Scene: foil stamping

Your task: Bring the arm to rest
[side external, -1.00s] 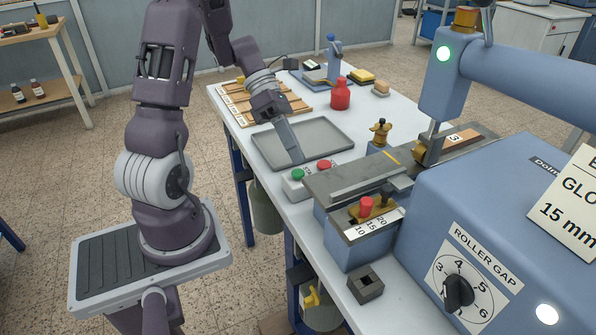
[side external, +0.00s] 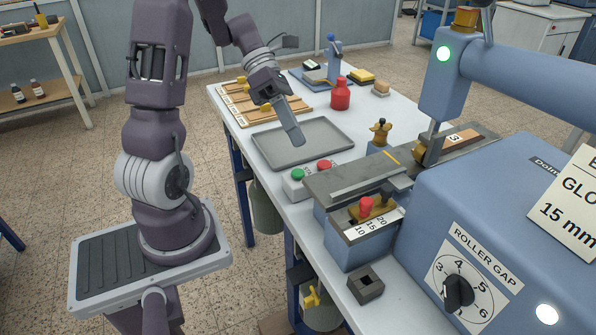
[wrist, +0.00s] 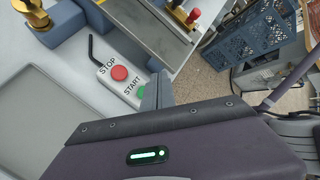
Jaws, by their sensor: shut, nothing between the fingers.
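My gripper (side external: 297,139) is shut and empty. In the side external view it hangs over the grey tray (side external: 268,143), its fingers pointing down. In the wrist view the shut fingers of my gripper (wrist: 158,90) show beside the start/stop box. That box carries a green button (side external: 298,174) and a red button (side external: 324,165).
The blue foil machine (side external: 490,220) fills the right side, with its metal bed (side external: 350,178) beside the box. A dark square block (side external: 366,286) sits near the front edge.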

